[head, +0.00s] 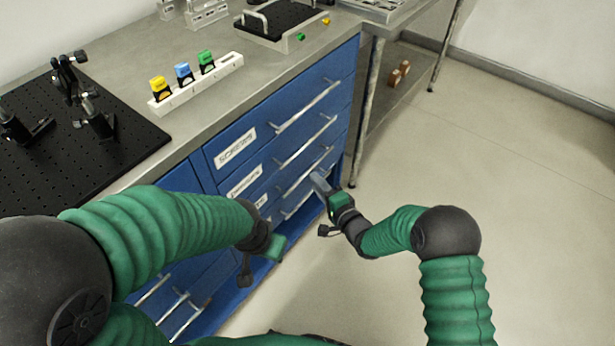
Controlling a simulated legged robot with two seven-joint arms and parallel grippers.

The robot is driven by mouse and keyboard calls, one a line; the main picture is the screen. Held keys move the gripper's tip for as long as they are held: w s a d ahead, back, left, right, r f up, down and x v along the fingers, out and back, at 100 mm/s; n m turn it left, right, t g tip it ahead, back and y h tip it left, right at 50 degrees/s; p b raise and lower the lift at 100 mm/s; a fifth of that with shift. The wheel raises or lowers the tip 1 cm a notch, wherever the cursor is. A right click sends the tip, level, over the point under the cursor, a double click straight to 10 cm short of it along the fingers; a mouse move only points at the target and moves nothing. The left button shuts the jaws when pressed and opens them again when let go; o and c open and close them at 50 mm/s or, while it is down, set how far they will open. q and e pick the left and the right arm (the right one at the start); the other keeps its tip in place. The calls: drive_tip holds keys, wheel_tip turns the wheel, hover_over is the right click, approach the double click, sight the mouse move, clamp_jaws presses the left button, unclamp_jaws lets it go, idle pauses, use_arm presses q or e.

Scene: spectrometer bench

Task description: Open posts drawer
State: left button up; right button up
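The blue drawer stack (275,130) under the bench has several drawers with long bar handles. The top drawer's label reads SCREWS (235,148). The labels below it (244,182) are partly hidden or too small to read, so I cannot tell which drawer is posts. The drawers look shut. My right gripper (319,183) is at the right end of the lower handles, close to the third handle (305,173); I cannot tell whether it touches. My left gripper (262,252) hangs in front of the lower left of the stack, apart from the handles. Neither gripper's finger opening shows clearly.
The grey benchtop (190,60) holds a black breadboard (40,150) with optic mounts and a white rack (200,84) with yellow, blue and green items. A black plate with a handle (285,20) stands behind. A metal side table (395,50) is right. The floor (480,170) there is clear.

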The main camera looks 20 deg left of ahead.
sight(308, 171)
drive_tip(key=b+x, duration=0.1)
drive_tip(key=x, duration=0.5)
drive_tip(key=shift+w+a+f+b, duration=0.25)
drive_tip(key=shift+w+b, duration=0.05)
drive_tip(key=shift+b, duration=0.05)
drive_tip(key=shift+c, duration=0.3)
clamp_jaws()
drive_tip(key=shift+s+d+f, duration=0.1)
drive_tip(key=shift+f, duration=0.05)
idle(0.4)
